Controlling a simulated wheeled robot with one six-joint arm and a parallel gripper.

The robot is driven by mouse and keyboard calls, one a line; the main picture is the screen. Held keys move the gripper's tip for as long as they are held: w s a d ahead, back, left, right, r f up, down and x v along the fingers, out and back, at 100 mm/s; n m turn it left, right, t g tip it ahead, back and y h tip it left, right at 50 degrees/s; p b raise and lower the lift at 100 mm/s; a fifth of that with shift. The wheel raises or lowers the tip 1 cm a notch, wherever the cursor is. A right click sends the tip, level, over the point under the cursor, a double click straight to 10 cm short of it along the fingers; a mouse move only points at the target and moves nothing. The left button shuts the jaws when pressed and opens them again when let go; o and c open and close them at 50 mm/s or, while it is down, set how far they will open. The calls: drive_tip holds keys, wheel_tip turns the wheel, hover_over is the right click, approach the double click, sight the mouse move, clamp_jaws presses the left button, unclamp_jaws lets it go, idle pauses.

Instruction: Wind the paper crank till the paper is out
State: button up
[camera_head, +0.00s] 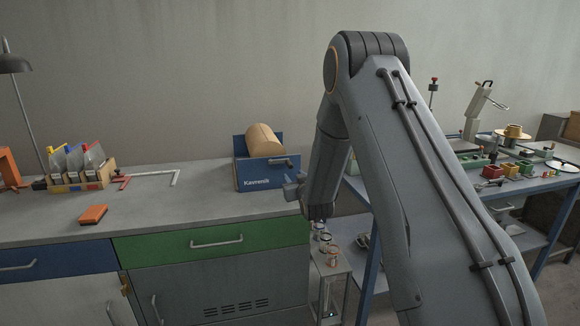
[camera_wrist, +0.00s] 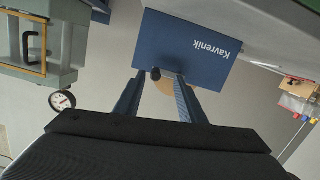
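The blue paper dispenser labelled Kavrenik (camera_head: 262,175) stands on the bench and holds a tan paper roll (camera_head: 263,138). Its crank (camera_head: 279,161) shows on the front right. In the wrist view the dispenser (camera_wrist: 190,45) appears upside down, and the crank's dark knob (camera_wrist: 156,74) shows between my fingertips, with part of the tan roll (camera_wrist: 165,87) behind. My gripper (camera_wrist: 159,79) is open, its two fingers apart; I cannot tell whether they touch the knob. In the head view my gripper (camera_head: 294,187) is small, just right of and below the dispenser. No paper sheet is visible hanging out.
An orange block (camera_head: 93,214), a red and white clamp or square (camera_head: 150,180) and a wooden holder of bags (camera_head: 80,178) lie on the bench to the left. A lamp (camera_head: 14,62) stands behind them. A blue-framed table (camera_head: 530,186) with small parts stands at right.

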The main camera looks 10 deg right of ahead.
sight(291, 167)
drive_tip(key=shift+w+d+r+t, duration=0.15)
drive_tip(key=shift+w+t, duration=0.2)
drive_tip(key=shift+w, duration=0.1)
drive_tip(key=shift+w+d+r+t, duration=0.1)
drive_tip(key=shift+w+r+t, duration=0.05)
drive_tip(key=shift+w+t, duration=0.25)
drive_tip(key=shift+w+p, duration=0.65)
drive_tip(key=shift+w, duration=3.15)
clamp_jaws()
